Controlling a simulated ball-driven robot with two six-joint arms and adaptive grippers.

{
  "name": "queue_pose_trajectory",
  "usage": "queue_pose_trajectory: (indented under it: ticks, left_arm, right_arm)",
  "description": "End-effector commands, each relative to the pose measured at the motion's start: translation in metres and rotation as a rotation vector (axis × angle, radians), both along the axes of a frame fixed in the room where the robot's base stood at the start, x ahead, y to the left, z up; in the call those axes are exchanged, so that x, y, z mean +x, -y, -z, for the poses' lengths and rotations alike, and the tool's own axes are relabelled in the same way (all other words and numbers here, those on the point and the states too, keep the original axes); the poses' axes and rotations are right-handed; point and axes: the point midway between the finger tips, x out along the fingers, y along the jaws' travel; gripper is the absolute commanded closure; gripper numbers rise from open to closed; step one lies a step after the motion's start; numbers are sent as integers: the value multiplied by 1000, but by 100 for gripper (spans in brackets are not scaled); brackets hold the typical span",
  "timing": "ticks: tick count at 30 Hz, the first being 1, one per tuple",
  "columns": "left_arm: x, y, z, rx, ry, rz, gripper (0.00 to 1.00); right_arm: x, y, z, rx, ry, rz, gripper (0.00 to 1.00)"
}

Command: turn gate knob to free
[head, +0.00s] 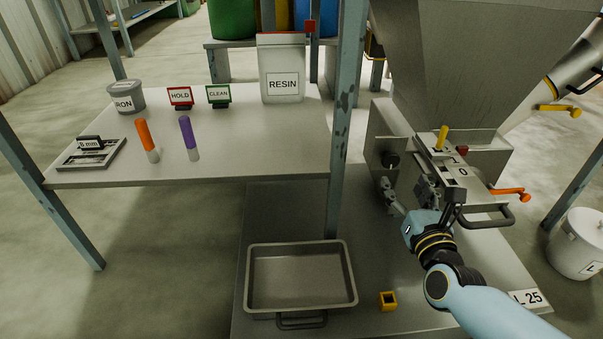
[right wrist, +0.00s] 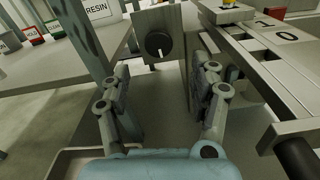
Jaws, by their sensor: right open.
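The gate knob (head: 391,160) is a round black knob on a grey plate at the left of the hopper's outlet. In the right wrist view the knob (right wrist: 158,44) faces me, and its short white mark points down. My right gripper (head: 406,187) is open just in front of and below the knob. In the right wrist view its two fingers (right wrist: 165,78) stand wide apart with nothing between them, and the knob shows beyond them. The gate slide with a "0" mark (head: 463,172) is right of the knob. My left gripper is not in view.
A black handle (head: 492,215), an orange lever (head: 511,192) and a yellow peg (head: 442,137) stand close right of the gripper. A blue post (head: 342,130) rises to the left. An empty metal tray (head: 350,300) and a yellow block (head: 388,301) are below.

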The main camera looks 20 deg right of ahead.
Motion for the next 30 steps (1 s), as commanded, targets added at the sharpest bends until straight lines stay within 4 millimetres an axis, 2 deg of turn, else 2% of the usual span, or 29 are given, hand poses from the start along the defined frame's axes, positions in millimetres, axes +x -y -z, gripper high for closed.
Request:
queue_pose_trajectory:
  ticks: [10,15,25,30]
  left_arm:
    - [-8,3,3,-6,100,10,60]
    - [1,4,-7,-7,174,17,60]
    - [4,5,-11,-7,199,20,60]
    - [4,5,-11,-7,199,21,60]
  right_arm:
    - [50,12,-2,29,19,3,38]
    - [69,17,-2,28,18,3,38]
    - [74,18,-3,28,17,3,38]
    - [74,18,-2,27,16,3,59]
